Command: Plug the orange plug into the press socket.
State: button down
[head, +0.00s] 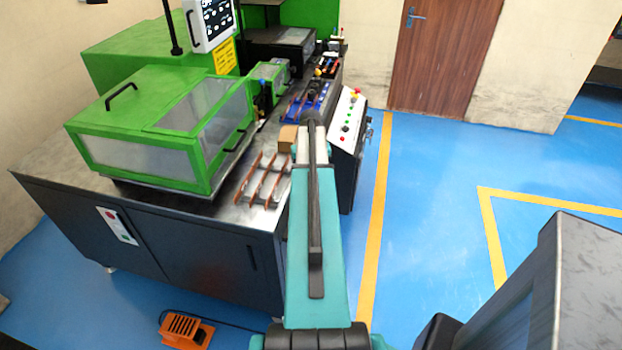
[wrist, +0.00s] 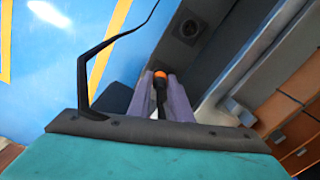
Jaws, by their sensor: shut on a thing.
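In the wrist view my gripper (wrist: 160,84) is shut on the orange plug (wrist: 160,75). Its orange end shows between the two purple-grey fingers, with a black part below it. A dark round socket (wrist: 187,29) in a square plate sits on the grey machine side beyond the fingertips, a little up and right of the plug in the picture. The plug and the socket are apart. In the head view my arm hides the gripper, the plug and the socket.
The green press (head: 160,135) stands on a dark cabinet (head: 165,245). A sloped button panel (head: 347,122) juts from its right side. Copper bars (head: 262,180) lie on its top. An orange foot pedal (head: 187,330) is on the floor.

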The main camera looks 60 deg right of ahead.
jog(key=c, duration=1.5)
grip_release()
jog(key=shift+f, duration=0.1)
jog(key=shift+c, duration=0.2)
jog(key=shift+r+b, duration=1.05)
jog(key=shift+r, duration=5.85)
